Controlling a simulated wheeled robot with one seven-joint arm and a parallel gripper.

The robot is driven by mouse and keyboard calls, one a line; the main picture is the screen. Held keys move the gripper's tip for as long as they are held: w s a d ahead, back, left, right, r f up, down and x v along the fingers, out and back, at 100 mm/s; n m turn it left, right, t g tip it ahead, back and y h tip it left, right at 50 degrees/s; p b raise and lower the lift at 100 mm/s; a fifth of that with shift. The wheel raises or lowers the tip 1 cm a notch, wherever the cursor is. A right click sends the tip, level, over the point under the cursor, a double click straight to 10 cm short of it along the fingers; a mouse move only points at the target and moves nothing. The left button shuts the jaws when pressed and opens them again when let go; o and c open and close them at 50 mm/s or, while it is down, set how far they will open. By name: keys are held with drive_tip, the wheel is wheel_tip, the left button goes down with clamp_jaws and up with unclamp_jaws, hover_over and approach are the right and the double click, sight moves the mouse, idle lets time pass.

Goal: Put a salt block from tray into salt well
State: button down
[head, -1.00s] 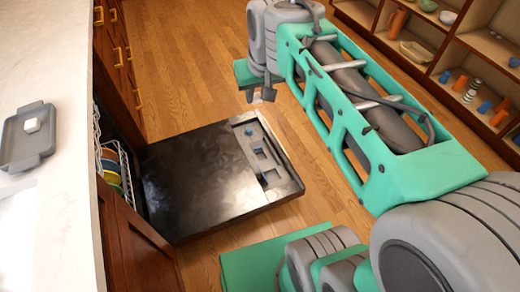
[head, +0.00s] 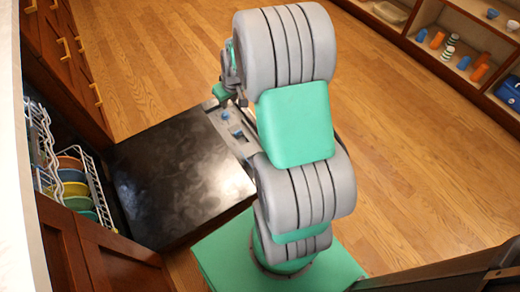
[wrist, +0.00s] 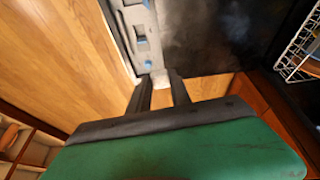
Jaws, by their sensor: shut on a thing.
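My gripper (wrist: 160,79) is shut on a small white salt block (wrist: 159,77), whose end shows between the dark fingertips in the wrist view. The open dishwasher door (head: 178,178) lies flat, with a grey panel (wrist: 124,18) along its outer edge. The panel has recesses and blue parts (wrist: 147,65); I cannot tell which recess is the salt well. In the wrist view the block overlaps the near end of the panel; its height above it is unclear. In the head view my arm hides the fingers and part of the panel (head: 222,124). The tray is out of view now.
A dish rack (head: 95,188) with colored plates stands inside the dishwasher at left, and also shows in the wrist view (wrist: 296,52). Wooden cabinets (head: 62,50) flank it. Open shelves (head: 455,50) with cups stand at the far right. The wooden floor between is clear.

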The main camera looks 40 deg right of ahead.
drive_tip(key=shift+m, duration=0.4)
drive_tip(key=s+d+f+b, duration=0.2)
drive_tip(key=f+b, duration=0.3)
drive_tip(key=f, duration=0.8)
drive_tip(key=s+d+f+b, duration=0.3)
drive_tip(key=f+b, duration=0.2)
drive_tip(key=f, duration=0.8)
drive_tip(key=s+d+f+b, duration=0.2)
drive_tip(key=f+b, duration=0.3)
drive_tip(key=f, duration=0.8)
drive_tip(key=shift+s+d+b, duration=0.25)
drive_tip(key=shift+d+b, duration=0.05)
drive_tip(key=shift+d, duration=0.05)
drive_tip(key=shift+f, duration=1.15)
drive_tip(key=c, duration=1.1)
unclamp_jaws()
wheel_tip(320, 180, up, 7)
drive_tip(key=p, duration=0.5)
